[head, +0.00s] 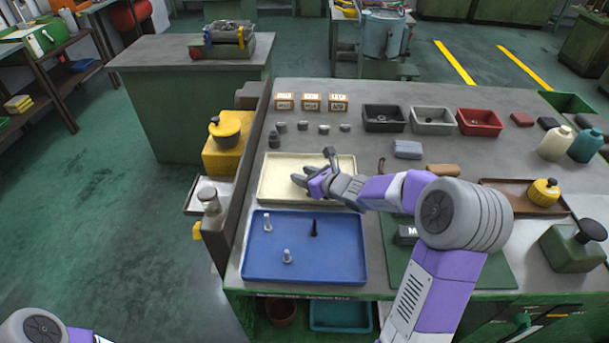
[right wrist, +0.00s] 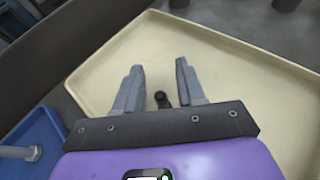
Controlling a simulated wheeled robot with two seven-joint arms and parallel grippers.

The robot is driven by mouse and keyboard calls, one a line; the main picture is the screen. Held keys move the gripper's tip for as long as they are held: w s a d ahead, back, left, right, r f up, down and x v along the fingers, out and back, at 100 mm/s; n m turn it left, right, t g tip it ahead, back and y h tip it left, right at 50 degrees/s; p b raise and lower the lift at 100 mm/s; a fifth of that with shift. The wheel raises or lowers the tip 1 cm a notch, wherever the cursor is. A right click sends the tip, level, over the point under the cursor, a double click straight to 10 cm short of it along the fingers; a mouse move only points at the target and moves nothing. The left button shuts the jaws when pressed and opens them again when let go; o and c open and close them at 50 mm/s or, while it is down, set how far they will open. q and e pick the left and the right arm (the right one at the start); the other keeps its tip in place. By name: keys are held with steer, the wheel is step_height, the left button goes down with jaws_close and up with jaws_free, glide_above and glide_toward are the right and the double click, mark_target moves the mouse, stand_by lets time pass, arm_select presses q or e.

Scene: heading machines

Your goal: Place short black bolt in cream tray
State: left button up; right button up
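The cream tray (head: 277,162) lies on the bench, and it fills much of the right wrist view (right wrist: 225,45). My right gripper (head: 300,176) is over this tray. In the right wrist view its two fingers (right wrist: 156,75) are spread apart. A small black bolt (right wrist: 161,99) shows between them near the palm, over the tray's floor, with neither finger touching it. I cannot tell whether it rests on the tray. Another black bolt (head: 314,228) stands in the blue tray (head: 346,270). My left gripper is outside the view.
Two silver bolts (head: 267,223) (head: 287,257) stand in the blue tray. Black (head: 384,127), grey (head: 433,129) and red (head: 480,130) bins stand behind. A wooden tray (head: 510,187) lies at the right. A dark raised panel (head: 240,175) borders the bench's left side.

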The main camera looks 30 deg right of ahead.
steer(key=shift+r, duration=0.2)
steer(key=p+v, duration=0.3)
steer(key=v, duration=0.9)
steer(key=shift+s+f, duration=0.1)
